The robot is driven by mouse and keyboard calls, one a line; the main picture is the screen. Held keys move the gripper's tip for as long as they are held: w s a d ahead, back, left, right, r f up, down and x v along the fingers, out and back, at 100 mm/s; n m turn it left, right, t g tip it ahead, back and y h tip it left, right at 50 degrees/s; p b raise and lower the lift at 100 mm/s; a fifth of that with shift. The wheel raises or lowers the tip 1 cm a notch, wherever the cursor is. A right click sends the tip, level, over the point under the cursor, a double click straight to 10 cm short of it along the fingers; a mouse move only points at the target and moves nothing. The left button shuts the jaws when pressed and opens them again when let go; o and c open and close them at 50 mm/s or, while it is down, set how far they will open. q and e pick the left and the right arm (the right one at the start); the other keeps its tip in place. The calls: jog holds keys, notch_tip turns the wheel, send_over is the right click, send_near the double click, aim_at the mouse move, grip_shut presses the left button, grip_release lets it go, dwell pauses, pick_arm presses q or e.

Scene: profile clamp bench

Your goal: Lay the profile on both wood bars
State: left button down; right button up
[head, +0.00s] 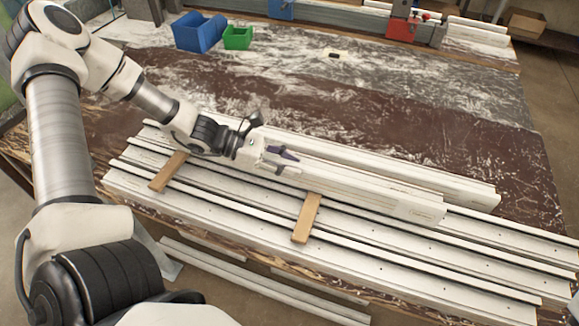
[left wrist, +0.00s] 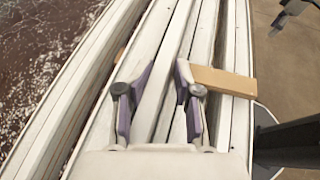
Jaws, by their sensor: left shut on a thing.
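My left gripper (head: 283,160) is shut on a long white profile (head: 420,209), which runs to the lower right in the head view. The left wrist view shows the purple-padded fingers (left wrist: 157,105) on either side of it. One wood bar (head: 306,218) lies across the rails right of the gripper; its far end is hidden by the profile. The left wrist view shows this bar (left wrist: 225,82) right of the fingers, with a sliver of wood left of the profile. The other wood bar (head: 168,171) lies below my left wrist. Whether the profile touches the bars is unclear.
Several white rails (head: 390,255) lie along the bench front. Another white profile (head: 470,188) lies behind the held one. Blue (head: 195,32) and green (head: 238,37) bins stand at the back. The brown bench top (head: 400,120) behind is mostly clear. A grey gripper-like part (left wrist: 290,14) shows at the wrist view's edge.

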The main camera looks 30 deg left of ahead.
pick_arm(q)
jog(key=shift+w+f, duration=0.1)
jog(key=c, duration=0.8)
grip_release()
jog(key=shift+o, duration=0.2)
jog(key=shift+s+a+r+p, duration=0.3)
jog(key=shift+r+p, duration=0.15)
jog(key=shift+p, duration=0.15)
jog(key=p+v, duration=1.1)
jog(key=shift+f, duration=0.25)
